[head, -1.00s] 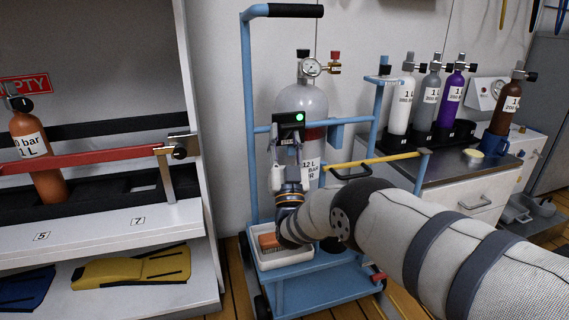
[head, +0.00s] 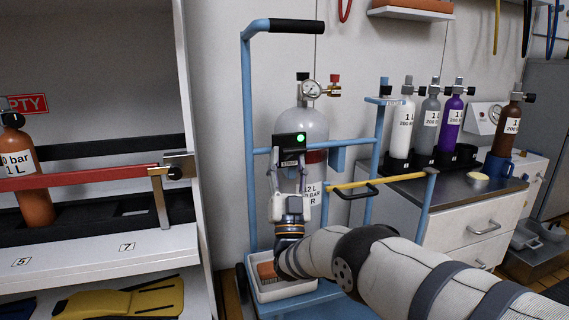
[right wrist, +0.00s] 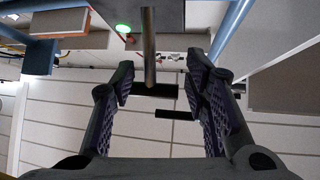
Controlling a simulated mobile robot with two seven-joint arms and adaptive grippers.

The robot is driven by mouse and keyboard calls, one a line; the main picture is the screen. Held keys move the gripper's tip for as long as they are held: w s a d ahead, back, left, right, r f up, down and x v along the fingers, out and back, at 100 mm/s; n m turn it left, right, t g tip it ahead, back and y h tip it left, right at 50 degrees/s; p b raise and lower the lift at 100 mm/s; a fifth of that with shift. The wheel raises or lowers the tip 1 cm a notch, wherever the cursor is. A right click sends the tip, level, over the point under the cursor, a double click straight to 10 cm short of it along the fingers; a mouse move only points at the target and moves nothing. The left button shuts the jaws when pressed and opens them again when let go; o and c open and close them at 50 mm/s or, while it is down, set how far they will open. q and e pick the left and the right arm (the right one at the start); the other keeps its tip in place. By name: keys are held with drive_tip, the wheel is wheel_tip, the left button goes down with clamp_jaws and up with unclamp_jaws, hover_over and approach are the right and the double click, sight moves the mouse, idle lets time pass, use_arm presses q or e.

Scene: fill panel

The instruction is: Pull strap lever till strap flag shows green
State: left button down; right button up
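A small black box (head: 290,144) with a lit green lamp (head: 300,138) sits on the blue trolley, in front of the large grey cylinder (head: 303,121). The green lamp also shows in the right wrist view (right wrist: 123,28). My right gripper (head: 288,166) points up just below and in front of the box. Its fingers are spread. In the right wrist view a thin upright rod (right wrist: 148,45), perhaps the strap lever, stands ahead in the space between the fingers (right wrist: 162,82), with no clear contact. I cannot pick out the strap. My left gripper is out of view.
A yellow bar (head: 400,181) crosses the trolley's right side. A white tray (head: 285,291) sits low on the trolley. A rack (head: 100,250) with a red bar stands left. A counter (head: 450,192) with several small cylinders stands right.

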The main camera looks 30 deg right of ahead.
drive_tip(key=o, duration=0.8)
drive_tip(key=shift+s+d+m+g+h, duration=0.25)
drive_tip(key=shift+d+m+g+h, duration=0.15)
drive_tip(key=shift+d+h, duration=0.35)
drive_tip(key=shift+o, duration=0.2)
drive_tip(key=shift+y, duration=0.35)
wheel_tip(320, 180, up, 10)
drive_tip(key=shift+f, duration=0.1)
